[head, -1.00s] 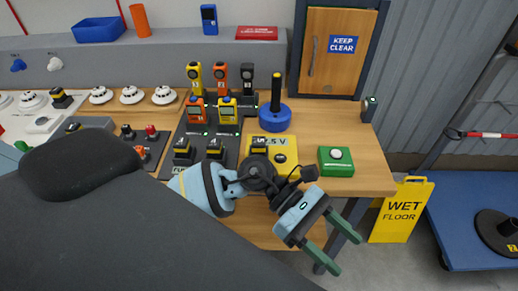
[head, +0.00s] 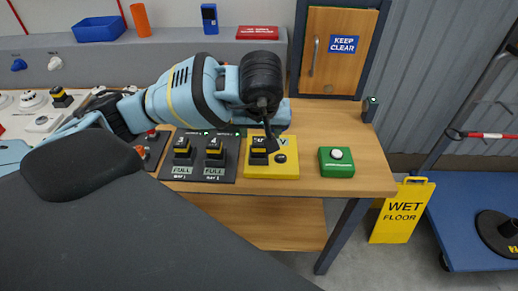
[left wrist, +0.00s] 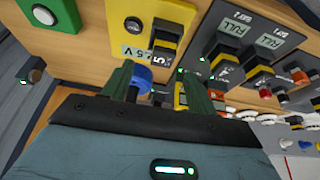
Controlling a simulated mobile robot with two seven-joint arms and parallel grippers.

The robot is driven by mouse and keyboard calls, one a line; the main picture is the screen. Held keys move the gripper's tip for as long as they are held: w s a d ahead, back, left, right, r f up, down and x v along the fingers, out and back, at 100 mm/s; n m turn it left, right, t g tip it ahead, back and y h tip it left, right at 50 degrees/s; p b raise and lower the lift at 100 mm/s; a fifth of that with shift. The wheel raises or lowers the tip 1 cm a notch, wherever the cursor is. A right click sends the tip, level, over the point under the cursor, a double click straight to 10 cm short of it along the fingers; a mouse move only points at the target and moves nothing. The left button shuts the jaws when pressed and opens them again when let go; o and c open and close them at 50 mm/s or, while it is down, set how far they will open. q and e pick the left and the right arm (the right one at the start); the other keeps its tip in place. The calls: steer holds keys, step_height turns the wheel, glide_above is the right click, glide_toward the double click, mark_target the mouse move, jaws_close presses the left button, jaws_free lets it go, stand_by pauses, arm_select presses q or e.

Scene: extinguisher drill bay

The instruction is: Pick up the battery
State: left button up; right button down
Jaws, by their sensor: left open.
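Several black-and-yellow batteries are on the bench, and I cannot tell which one is meant. One sits upright on a yellow pad (head: 284,170) in the head view; this battery (head: 258,148) also shows in the left wrist view (left wrist: 165,40). Battery 3 (head: 182,150) and battery 4 (head: 214,150) stand in a dark charger marked FULL. My left gripper (left wrist: 160,78) is open and empty in the left wrist view, its green fingers apart near the yellow pad. In the head view my left wrist hides the fingers. My right gripper is out of view.
A green box (head: 336,165) with a white button stands right of the pad. A blue round base (left wrist: 138,78) shows behind my fingers. A blue bin (head: 98,30) is on the back ledge. A wet-floor sign (head: 402,212) stands right of the bench.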

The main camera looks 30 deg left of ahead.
mark_target(259, 140)
arm_select(q)
steer(key=shift+x, duration=1.15)
steer(key=shift+a+x, duration=0.15)
steer(key=shift+x, duration=1.15)
steer(key=shift+a+x, duration=0.15)
steer(key=shift+x, duration=1.15)
steer(key=shift+r, duration=0.1)
steer(key=shift+c, duration=0.5)
steer(key=c, duration=1.2)
steer(key=shift+o, duration=0.2)
steer(key=shift+r, duration=0.1)
